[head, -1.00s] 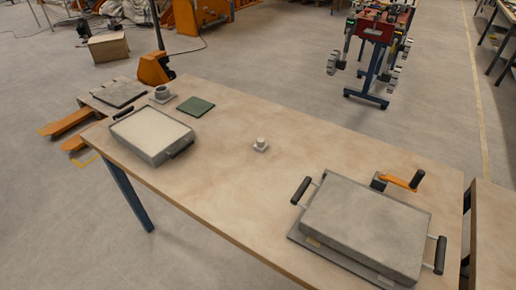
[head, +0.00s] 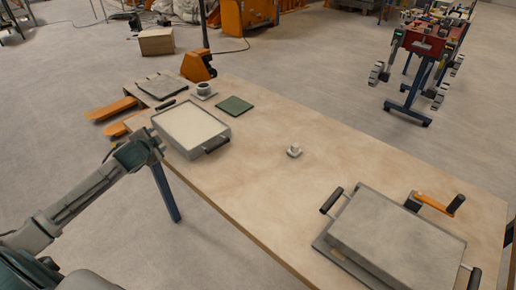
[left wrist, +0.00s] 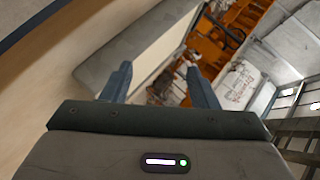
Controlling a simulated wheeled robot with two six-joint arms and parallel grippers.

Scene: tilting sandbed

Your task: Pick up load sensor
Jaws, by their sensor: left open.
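A small pale-grey piece with a round top on a squarish base (head: 294,151), which looks like the load sensor, stands upright in the middle of the wooden table (head: 262,190). My left gripper (head: 158,143) is at the table's left edge, beside the near-left side of the sand-filled tray (head: 222,128), well left of the sensor. In the left wrist view my left gripper (left wrist: 160,82) is open, with nothing between its fingers; the tray (left wrist: 140,45) shows behind them. The sensor is not visible in that view. My right gripper is not in view.
A grey ring-shaped part on a plate (head: 203,91) and a green square pad (head: 235,106) lie behind the tray. A large grey box with black handles (head: 395,238) and an orange crank (head: 437,204) fill the right end. The table around the sensor is clear.

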